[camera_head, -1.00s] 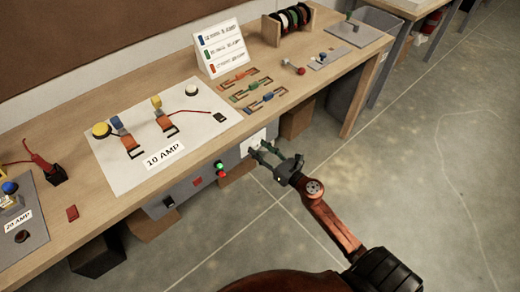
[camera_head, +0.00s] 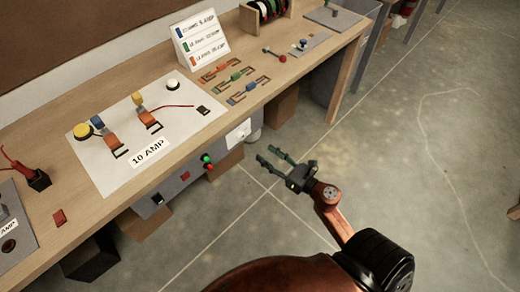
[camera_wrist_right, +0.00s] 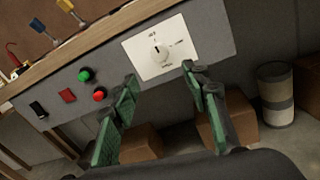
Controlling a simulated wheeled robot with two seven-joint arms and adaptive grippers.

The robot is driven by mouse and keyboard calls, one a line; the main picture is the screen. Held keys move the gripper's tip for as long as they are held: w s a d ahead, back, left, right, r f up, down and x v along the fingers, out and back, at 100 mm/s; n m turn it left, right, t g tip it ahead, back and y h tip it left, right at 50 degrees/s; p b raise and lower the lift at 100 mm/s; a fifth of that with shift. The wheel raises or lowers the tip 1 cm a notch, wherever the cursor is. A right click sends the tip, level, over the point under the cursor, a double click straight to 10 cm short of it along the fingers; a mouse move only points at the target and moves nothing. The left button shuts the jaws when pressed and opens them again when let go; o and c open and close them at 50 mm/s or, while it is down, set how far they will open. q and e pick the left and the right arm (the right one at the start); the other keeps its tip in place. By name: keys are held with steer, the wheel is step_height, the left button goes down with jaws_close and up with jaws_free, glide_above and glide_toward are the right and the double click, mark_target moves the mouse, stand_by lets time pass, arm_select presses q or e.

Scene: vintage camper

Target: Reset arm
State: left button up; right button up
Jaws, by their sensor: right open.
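My right gripper (camera_head: 272,160) is open and empty. It hangs over the floor in front of the workbench, apart from the control panel on the bench front. In the right wrist view its two green fingers (camera_wrist_right: 160,92) are spread, with the white dial plate (camera_wrist_right: 162,48) beyond them. The dial plate also shows in the head view (camera_head: 238,132). A green button (camera_wrist_right: 85,75) and a red button (camera_wrist_right: 99,95) are to its left. My left gripper is not in view.
The workbench (camera_head: 75,213) holds a white 10 AMP board (camera_head: 105,178), a label stand (camera_head: 200,38) and several coloured fuse pieces (camera_head: 235,77). Brown boxes (camera_wrist_right: 140,143) and a grey cylinder (camera_wrist_right: 275,95) stand below. The floor at right (camera_head: 400,150) is mostly clear.

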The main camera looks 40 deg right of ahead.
steer(key=shift+s, duration=0.3)
steer(key=shift+d, duration=0.1)
